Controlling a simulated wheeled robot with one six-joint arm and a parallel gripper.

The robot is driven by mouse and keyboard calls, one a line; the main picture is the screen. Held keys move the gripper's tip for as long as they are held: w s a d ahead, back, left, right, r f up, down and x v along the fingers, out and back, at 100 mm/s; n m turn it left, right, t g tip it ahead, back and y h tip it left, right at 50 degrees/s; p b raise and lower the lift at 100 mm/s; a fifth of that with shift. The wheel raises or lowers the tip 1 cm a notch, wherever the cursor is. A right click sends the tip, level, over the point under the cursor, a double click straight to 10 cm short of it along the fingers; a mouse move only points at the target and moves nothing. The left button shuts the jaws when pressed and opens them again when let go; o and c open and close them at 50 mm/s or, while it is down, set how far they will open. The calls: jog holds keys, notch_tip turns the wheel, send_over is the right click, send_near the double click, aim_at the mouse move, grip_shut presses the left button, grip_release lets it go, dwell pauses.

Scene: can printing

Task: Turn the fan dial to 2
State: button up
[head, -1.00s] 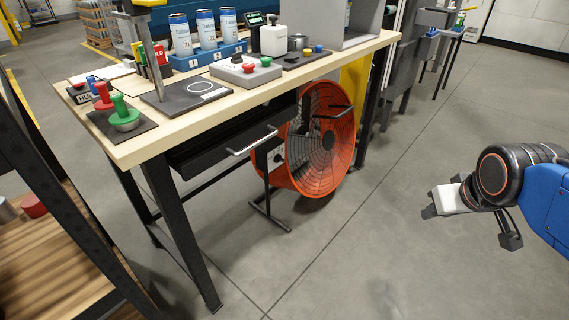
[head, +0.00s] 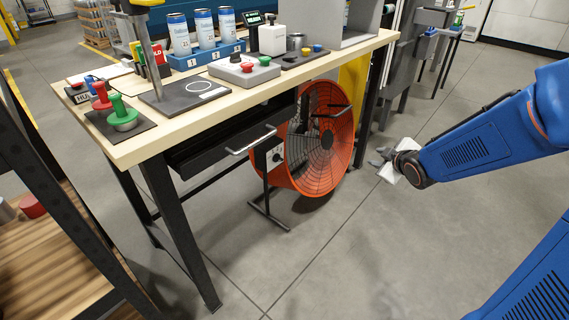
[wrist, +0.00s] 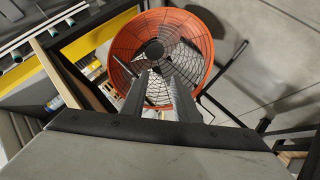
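The orange drum fan (head: 318,150) stands on the floor under the right part of the workbench. It also shows in the wrist view (wrist: 205,35), seen from above through its black grille. The fan's small control panel (head: 274,157) is on the left side of its drum. The dial's setting is too small to read in the head view, and I cannot make out the dial in the wrist view. My gripper (head: 380,160) is right of the fan, apart from it. In the wrist view my gripper's fingers (wrist: 159,82) stand apart with nothing held between them.
The wooden workbench (head: 140,148) carries cans, buttons and a press. A drawer handle (head: 251,140) and a dark metal stand (head: 267,208) are left of the fan. A bench leg (head: 370,120) stands right of it. The floor in front is clear.

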jog(key=w+a+f+n+y, duration=0.5)
jog(key=a+f+n, duration=0.1)
jog(key=a+f, duration=0.25)
jog(key=n+y, duration=0.4)
jog(key=y, duration=0.3)
send_near(281, 160)
jog(key=shift+g, duration=0.3)
jog(key=x, duration=0.8)
jog(key=shift+w, duration=0.15)
grip_shut()
